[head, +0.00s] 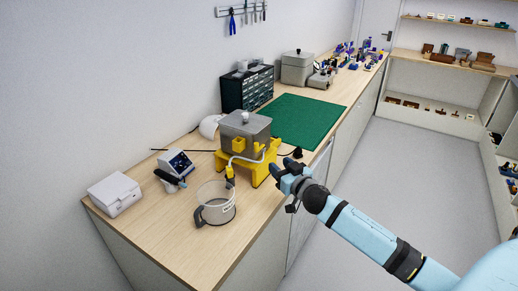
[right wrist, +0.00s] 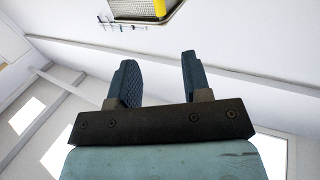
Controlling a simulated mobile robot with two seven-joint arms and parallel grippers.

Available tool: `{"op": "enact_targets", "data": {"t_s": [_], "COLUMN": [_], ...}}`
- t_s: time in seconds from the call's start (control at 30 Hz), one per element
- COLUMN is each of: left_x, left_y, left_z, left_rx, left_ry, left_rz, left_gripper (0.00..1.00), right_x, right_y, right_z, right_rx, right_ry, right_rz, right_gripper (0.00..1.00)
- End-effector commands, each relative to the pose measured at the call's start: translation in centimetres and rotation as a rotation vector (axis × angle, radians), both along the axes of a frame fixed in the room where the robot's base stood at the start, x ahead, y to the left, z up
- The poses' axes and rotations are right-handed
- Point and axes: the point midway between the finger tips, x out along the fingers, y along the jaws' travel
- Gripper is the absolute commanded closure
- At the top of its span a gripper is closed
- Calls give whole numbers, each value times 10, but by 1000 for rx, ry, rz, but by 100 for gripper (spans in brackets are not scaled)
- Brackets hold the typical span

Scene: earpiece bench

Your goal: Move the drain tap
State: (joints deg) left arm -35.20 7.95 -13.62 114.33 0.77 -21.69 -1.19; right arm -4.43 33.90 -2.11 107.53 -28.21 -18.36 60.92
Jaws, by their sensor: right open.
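A grey metal tank (head: 245,128) stands on a yellow stand (head: 262,170) on the bench. A pale bent tube runs along its front, down to a small yellow and dark fitting (head: 230,174) above a clear jug. This fitting may be the drain tap, but it is too small to tell its setting. My right gripper (head: 281,169) is just right of the stand, near the bench's front edge, apart from the fitting. In the right wrist view, its two fingers (right wrist: 155,80) are apart with nothing between them. My left gripper is not in view.
The clear jug (head: 216,204) with a dark handle stands in front of the tank. A small screen device (head: 179,163) and a white box (head: 115,194) are to the left. A green mat (head: 303,121) lies clear behind. A dark drawer cabinet (head: 247,88) stands by the wall.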

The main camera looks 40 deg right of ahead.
Motion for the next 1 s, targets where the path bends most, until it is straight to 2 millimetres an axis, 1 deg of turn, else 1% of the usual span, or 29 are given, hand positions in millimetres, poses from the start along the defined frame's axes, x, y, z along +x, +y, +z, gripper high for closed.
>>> {"op": "enact_targets", "data": {"t_s": [0.17, 0.4, 0.6, 0.7, 0.8, 1.0], "left_x": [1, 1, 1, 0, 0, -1], "left_y": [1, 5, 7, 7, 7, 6], "left_z": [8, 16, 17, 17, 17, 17], "left_rx": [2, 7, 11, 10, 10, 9], "left_ry": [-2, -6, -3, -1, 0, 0], "left_rz": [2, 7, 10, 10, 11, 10], "left_gripper": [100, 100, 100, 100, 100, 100], "right_x": [31, 80, 111, 121, 126, 128], "right_y": [-2, -6, -8, -9, -9, -9], "right_z": [3, 3, 1, 0, 0, -1], "right_rx": [-1, -1, 2, 0, 1, 1], "right_ry": [0, 1, 2, 3, 3, 4], "right_rz": [0, 0, 0, 1, 1, 1], "right_gripper": [56, 56, 56, 56, 56, 56]}}
